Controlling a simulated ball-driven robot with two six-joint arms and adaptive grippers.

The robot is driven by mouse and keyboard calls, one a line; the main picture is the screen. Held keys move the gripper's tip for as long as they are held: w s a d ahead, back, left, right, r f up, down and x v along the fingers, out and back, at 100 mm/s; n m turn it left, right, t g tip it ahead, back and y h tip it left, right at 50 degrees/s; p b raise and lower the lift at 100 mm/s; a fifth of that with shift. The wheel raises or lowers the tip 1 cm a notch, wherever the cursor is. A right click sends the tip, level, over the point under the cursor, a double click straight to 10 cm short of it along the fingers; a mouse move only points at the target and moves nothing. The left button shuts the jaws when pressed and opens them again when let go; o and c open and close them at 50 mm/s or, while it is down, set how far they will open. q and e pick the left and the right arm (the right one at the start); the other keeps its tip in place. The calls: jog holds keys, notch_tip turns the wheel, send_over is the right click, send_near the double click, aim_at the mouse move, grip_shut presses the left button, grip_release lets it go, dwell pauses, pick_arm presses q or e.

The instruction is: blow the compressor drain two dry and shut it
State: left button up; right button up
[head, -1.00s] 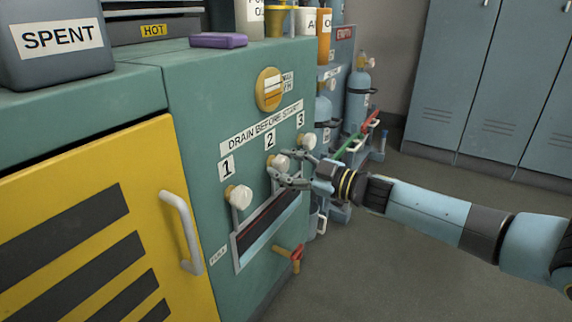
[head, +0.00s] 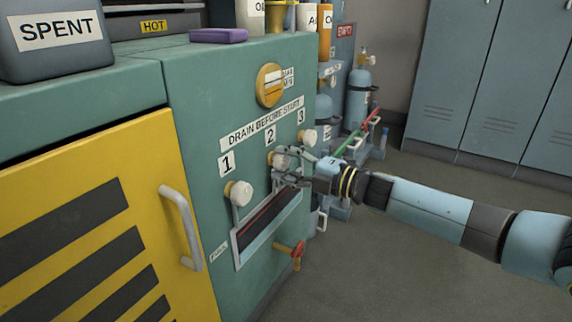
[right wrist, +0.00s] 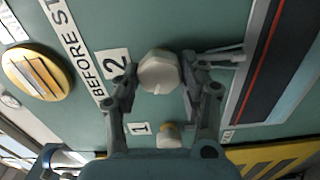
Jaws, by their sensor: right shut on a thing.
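The drain two knob (head: 279,159) is a white knob under the label 2 on the green compressor panel (head: 190,110). My right gripper (head: 286,167) is shut on this knob. In the right wrist view the knob (right wrist: 158,72) sits between the two fingers of the gripper (right wrist: 154,82), beside the label 2. Drain knob 1 (head: 238,192) and drain knob 3 (head: 307,137) stand free on either side. I cannot tell whether anything is draining. My left gripper is out of view.
A red-handled valve (head: 296,253) sticks out low on the panel. A round yellow gauge (head: 269,85) is above. A yellow striped door with a grey handle (head: 181,228) is at left. Gas cylinders (head: 360,95) stand behind the arm. The floor at right is clear.

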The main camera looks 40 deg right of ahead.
jog(key=n, duration=0.3)
jog(key=n+b, duration=0.1)
jog(key=shift+s+f+n, duration=0.1)
jog(key=shift+f+n, duration=0.15)
jog(key=shift+n, duration=0.05)
jog(key=n, duration=0.2)
jog(key=shift+n+b, duration=0.3)
jog(key=shift+n, duration=0.1)
jog(key=n, duration=0.2)
jog(key=shift+f+n+b, duration=0.1)
jog(key=shift+n+b, duration=0.2)
jog(key=shift+n, duration=0.1)
jog(key=shift+d+n, duration=0.1)
jog(key=shift+n, duration=0.3)
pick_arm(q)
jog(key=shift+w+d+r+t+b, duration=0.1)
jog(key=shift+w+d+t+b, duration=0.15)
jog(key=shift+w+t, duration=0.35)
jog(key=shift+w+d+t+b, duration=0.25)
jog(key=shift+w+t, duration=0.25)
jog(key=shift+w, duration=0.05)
pick_arm(e)
jog(key=shift+n, duration=2.3)
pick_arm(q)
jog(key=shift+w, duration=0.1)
pick_arm(e)
jog(key=o, duration=1.2)
